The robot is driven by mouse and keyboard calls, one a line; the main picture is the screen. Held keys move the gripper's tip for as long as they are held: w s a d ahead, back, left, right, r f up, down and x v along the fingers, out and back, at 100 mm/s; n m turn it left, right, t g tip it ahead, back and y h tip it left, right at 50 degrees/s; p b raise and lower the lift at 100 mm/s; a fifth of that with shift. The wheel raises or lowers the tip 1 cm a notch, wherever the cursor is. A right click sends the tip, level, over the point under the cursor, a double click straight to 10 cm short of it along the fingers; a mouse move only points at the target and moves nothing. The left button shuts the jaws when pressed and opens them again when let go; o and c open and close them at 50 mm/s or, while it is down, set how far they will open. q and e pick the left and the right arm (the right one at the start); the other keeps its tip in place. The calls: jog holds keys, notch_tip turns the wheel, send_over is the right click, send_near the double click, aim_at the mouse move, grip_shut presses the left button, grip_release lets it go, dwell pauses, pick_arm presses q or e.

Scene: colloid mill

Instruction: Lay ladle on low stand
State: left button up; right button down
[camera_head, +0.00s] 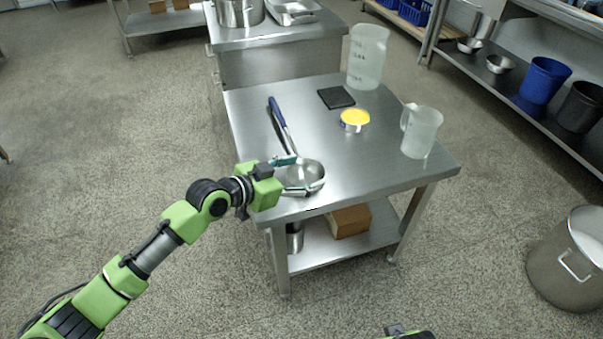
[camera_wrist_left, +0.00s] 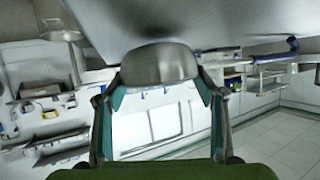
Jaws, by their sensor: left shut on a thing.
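The ladle has a steel bowl (camera_head: 306,173) and a long blue handle (camera_head: 277,112). It is at the near left part of the steel table (camera_head: 375,172), its handle pointing to the far left. My left gripper (camera_head: 294,175) is shut on the bowl, one finger on each side. In the left wrist view the bowl (camera_wrist_left: 160,65) sits between the two fingers. I cannot tell if the ladle touches the table. A flat black square piece (camera_head: 336,97) lies toward the back; it may be the low stand. Only a bit of my right arm shows at the bottom edge.
A yellow-topped small round container (camera_head: 354,120) stands near the black piece. A tall clear jug (camera_head: 367,57) stands at the back and a smaller one (camera_head: 421,132) at the right. A brown box (camera_head: 349,220) is on the lower shelf. The table's middle is clear.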

pick_arm(q)
jog(key=o, duration=1.3)
jog(key=shift+f, duration=0.1)
jog(key=shift+c, duration=0.2)
jog(key=shift+s+a, duration=0.2)
jog(key=p+v, duration=0.1)
jog(key=v, duration=1)
jog(key=shift+r, duration=0.35)
pick_arm(e)
jog(key=f, duration=0.1)
jog(key=s+f, duration=0.1)
jog(key=f, duration=0.3)
jog(key=shift+s, duration=0.3)
pick_arm(q)
jog(key=shift+s+a, duration=0.1)
jog(key=shift+a, duration=0.05)
